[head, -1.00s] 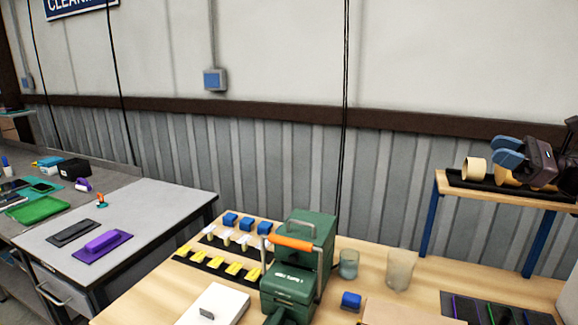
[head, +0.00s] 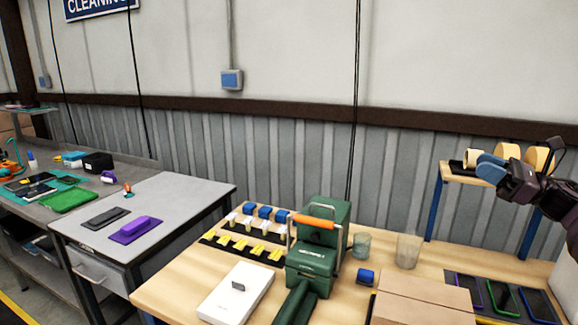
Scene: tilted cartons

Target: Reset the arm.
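My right gripper (head: 488,168) is at the right of the head view, with its dark wrist and arm reaching in from the right edge. Its blue fingers point left, in front of the small raised shelf (head: 451,173) in the picture. The fingers overlap from this angle, so I cannot tell whether they are apart or closed. I see nothing clearly held. My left gripper is not in view.
Tan rolls (head: 537,158) stand on the shelf, close to my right gripper in the picture. A green machine (head: 322,250), two cups, a cardboard box (head: 425,292) and dark trays (head: 470,287) occupy the wooden table. A grey table (head: 165,205) stands left.

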